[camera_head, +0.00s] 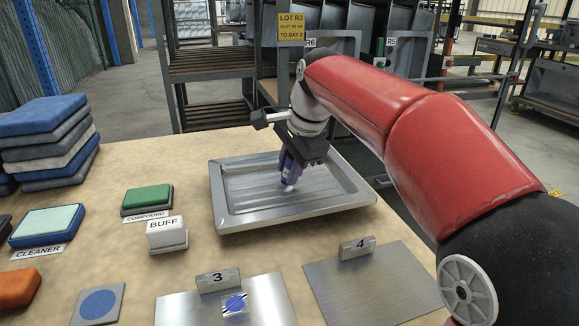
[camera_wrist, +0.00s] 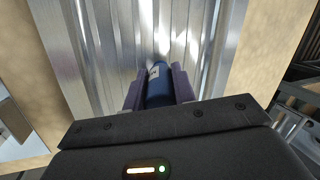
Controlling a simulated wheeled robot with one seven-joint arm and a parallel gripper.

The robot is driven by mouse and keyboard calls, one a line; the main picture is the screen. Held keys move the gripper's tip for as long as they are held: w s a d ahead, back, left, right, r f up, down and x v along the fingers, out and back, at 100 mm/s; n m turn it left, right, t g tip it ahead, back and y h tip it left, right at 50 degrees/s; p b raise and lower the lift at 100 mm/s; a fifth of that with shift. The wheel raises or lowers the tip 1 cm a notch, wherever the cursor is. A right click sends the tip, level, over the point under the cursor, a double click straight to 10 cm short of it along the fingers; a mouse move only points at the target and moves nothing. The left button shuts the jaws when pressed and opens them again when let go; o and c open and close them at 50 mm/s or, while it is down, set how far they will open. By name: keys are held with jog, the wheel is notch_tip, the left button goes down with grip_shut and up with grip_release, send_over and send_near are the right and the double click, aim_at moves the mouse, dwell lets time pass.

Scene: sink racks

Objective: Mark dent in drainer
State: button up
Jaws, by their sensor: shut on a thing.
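The drainer (camera_head: 295,213) is a shallow ribbed metal tray on the wooden bench. Its ridges also fill much of the wrist view (camera_wrist: 112,45). My gripper (camera_head: 290,176) points down over the middle of the drainer, its purple fingers shut on a blue marker. In the wrist view the marker (camera_wrist: 158,90) sits between the fingers, with a small white patch near its far end. Its lower end is close to the drainer's floor, and I cannot tell whether it touches. Bright reflections cover the metal there, and I cannot make out a dent.
Left of the drainer are a white BUFF block (camera_head: 166,232), a green COMPOUND pad (camera_head: 147,197) and a CLEANER pad (camera_head: 46,225). Plates tagged 3 (camera_head: 270,305) and 4 (camera_head: 385,285) lie in front. Stacked blue and grey pads (camera_head: 45,140) stand far left. Racks stand behind the bench.

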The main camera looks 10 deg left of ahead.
jog(key=shift+f, duration=0.7)
dwell(1.7)
jog(key=shift+r, duration=0.15)
notch_tip(320, 180, up, 7)
jog(key=p, duration=0.6)
dwell(0.6)
